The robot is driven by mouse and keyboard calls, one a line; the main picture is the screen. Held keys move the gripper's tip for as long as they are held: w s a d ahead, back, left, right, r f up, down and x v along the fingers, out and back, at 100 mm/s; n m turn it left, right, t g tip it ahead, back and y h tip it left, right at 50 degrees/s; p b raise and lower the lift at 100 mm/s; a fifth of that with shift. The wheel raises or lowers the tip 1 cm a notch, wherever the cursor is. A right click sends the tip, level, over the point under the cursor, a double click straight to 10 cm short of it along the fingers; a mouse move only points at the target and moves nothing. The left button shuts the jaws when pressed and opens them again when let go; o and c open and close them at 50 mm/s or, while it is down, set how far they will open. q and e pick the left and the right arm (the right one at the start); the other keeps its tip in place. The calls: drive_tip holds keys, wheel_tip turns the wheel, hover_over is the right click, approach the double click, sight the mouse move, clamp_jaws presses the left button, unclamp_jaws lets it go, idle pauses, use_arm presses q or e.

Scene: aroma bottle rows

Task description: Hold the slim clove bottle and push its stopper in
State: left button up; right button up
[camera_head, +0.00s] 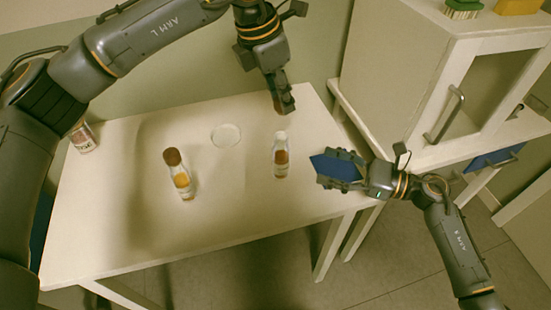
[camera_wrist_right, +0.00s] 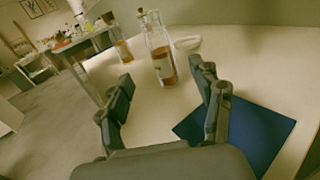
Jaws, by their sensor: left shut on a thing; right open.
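A slim clear bottle (camera_head: 281,160) with amber contents and an orange label stands upright on the table, right of centre. Its neck looks pale in the head view. In the right wrist view the bottle (camera_wrist_right: 162,62) stands ahead of my jaws. Its label is unreadable. My left gripper (camera_head: 287,106) is above and behind this bottle, shut on a small brown thing, seemingly the stopper, mostly hidden by the fingers. My right gripper (camera_head: 338,168) is open and empty, to the right of the bottle and apart from it; its open jaws (camera_wrist_right: 165,95) fill the wrist view.
A brown-capped bottle (camera_head: 180,176) stands to the left. A round clear dish (camera_head: 226,135) lies between and behind the bottles. A blue mat (camera_wrist_right: 240,132) lies under my right gripper. A labelled jar (camera_head: 83,138) is at the left edge. A white cabinet (camera_head: 410,75) stands at right.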

sight(281, 153)
use_arm(q)
drive_tip(key=shift+s, duration=0.1)
use_arm(e)
drive_tip(key=shift+s+r, duration=0.1)
drive_tip(key=x, duration=1.2)
clamp_jaws()
use_arm(q)
drive_tip(key=shift+f, duration=2.45)
